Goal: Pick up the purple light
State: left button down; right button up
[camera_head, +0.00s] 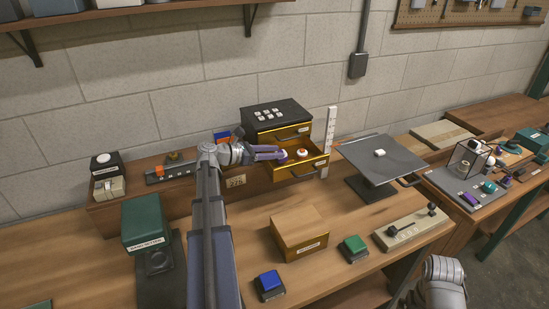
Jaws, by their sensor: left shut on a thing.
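My left gripper (280,154) reaches in from the left to the open upper drawer (305,165) of a small black and yellow cabinet. It is shut on the small purple light (283,158) at its fingertips, at the left of the drawer. The fingers partly hide the light, and I cannot tell whether it still touches the drawer floor. An orange and white light (302,153) sits in the drawer, to the right of the gripper. A part of my right arm shows at the lower right, but its fingers are out of view.
A grey tilted plate on a stand (382,162) is right of the cabinet, with a white upright strip (329,140) between them. A cardboard-coloured box (299,230), blue button (268,283) and green button (354,246) stand in front. A green box (144,217) stands at left.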

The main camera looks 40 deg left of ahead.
pick_arm(q)
jog(key=shift+s+a+f+t+b, duration=0.15)
jog(key=shift+s+f+t+b, duration=0.15)
jog(key=shift+t+b, duration=0.65)
jog(key=shift+r+h+b, duration=0.2)
jog(key=shift+h+b, duration=0.1)
jog(key=shift+b, duration=0.05)
jog(key=r+p, duration=0.2)
jog(key=s+r+p, duration=0.1)
jog(key=r+p, duration=0.1)
jog(key=a+r+p, duration=0.1)
jog(key=r+p, duration=0.1)
jog(key=shift+s+r, duration=0.15)
jog(key=shift+s, duration=0.05)
jog(key=s+a+g+p, duration=0.1)
jog(key=s+a+p, duration=0.3)
jog(key=s, duration=0.5)
jog(key=s+a+r+g+y+p, duration=0.1)
jog(key=s+a+p, duration=0.3)
jog(key=s, duration=0.5)
jog(key=shift+s+a+r+g+y, duration=0.35)
jog(key=shift+a+g, duration=0.2)
jog(key=shift+a, duration=0.2)
pick_arm(e)
notch_tip(320, 180, up, 11)
jog(key=shift+c, duration=0.3)
